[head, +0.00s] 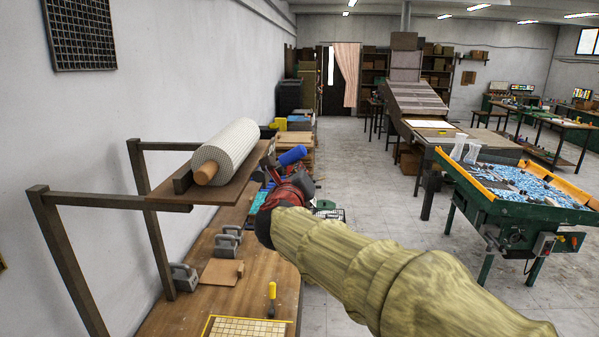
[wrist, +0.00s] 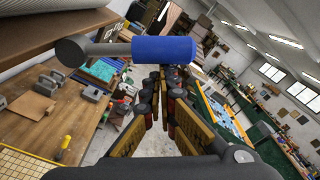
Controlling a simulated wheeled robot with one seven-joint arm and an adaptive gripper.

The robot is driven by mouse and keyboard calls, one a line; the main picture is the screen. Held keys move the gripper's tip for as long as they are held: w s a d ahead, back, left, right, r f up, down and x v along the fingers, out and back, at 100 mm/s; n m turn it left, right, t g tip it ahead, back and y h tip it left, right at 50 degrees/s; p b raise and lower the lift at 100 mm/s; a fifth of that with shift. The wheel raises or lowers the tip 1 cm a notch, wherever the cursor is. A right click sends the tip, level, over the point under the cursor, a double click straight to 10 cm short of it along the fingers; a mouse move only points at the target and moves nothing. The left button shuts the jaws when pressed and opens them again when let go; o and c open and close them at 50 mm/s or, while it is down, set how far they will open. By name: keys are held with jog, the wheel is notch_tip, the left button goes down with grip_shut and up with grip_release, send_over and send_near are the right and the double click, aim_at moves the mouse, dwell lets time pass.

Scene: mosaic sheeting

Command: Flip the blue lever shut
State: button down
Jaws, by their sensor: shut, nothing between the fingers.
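The blue lever (head: 292,155) shows in the head view just beyond the end of the wooden shelf, above my gripper (head: 307,182). In the wrist view the blue lever (wrist: 163,49) is a thick blue grip on a grey rod. The rod runs left to a round grey pivot by the shelf edge, so the lever lies about level across the view. My gripper (wrist: 165,78) is shut and empty, its fingertips just below the blue grip in the picture. I cannot tell whether they touch it. My arm hides part of the area below the lever in the head view.
The wooden shelf (head: 160,198) carries a large white roll (head: 228,148) on the left. Below is a workbench (head: 190,318) with metal weights, a yellow-handled tool (head: 272,298) and a tile sheet. A green table (head: 525,212) stands right. The aisle floor between is clear.

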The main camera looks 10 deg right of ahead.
jog(key=w+a+r+n+p, duration=0.2)
jog(key=a+r+n+p, duration=0.3)
jog(key=r+n+p, duration=0.2)
jog(key=shift+a+r+n+h+p, duration=0.3)
jog(key=shift+a+n+h+p, duration=0.1)
jog(key=shift+n, duration=0.5)
dwell(0.4)
